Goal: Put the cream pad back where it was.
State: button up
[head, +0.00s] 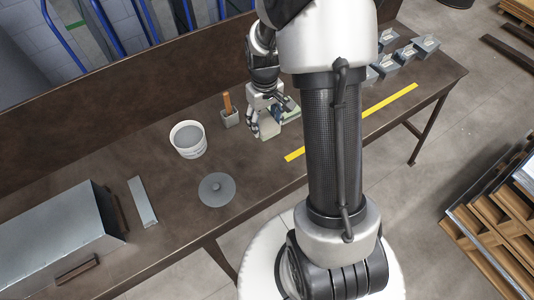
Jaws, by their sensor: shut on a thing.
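My gripper (264,124) is over the workbench, right of the white bucket and in front of the small grey cup. It is shut on a pale, greenish-cream block, which I take to be the cream pad (269,130). The fingers cover part of it. Another pale green edge (291,115) shows just right of the fingers; I cannot tell if it is part of the same pad. I cannot tell whether the pad touches the bench.
On the brown workbench (165,215) stand a white bucket (188,139), a grey cup (229,118) with an orange-brown handle, a grey round lid (217,189), a metal strip (142,201) and a large metal duct (55,240). A yellow strip (400,98) and several small metal boxes (404,54) are at right.

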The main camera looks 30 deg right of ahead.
aim_at(267, 160)
jog(key=shift+s+d, duration=0.1)
jog(key=shift+s, duration=0.15)
notch_tip(267, 160, down, 19)
jog(key=b, duration=0.4)
jog(key=shift+f+b, duration=0.1)
jog(key=shift+b, duration=0.3)
jog(key=shift+f, duration=0.15)
jog(key=o, duration=1)
jog(key=shift+o, duration=0.2)
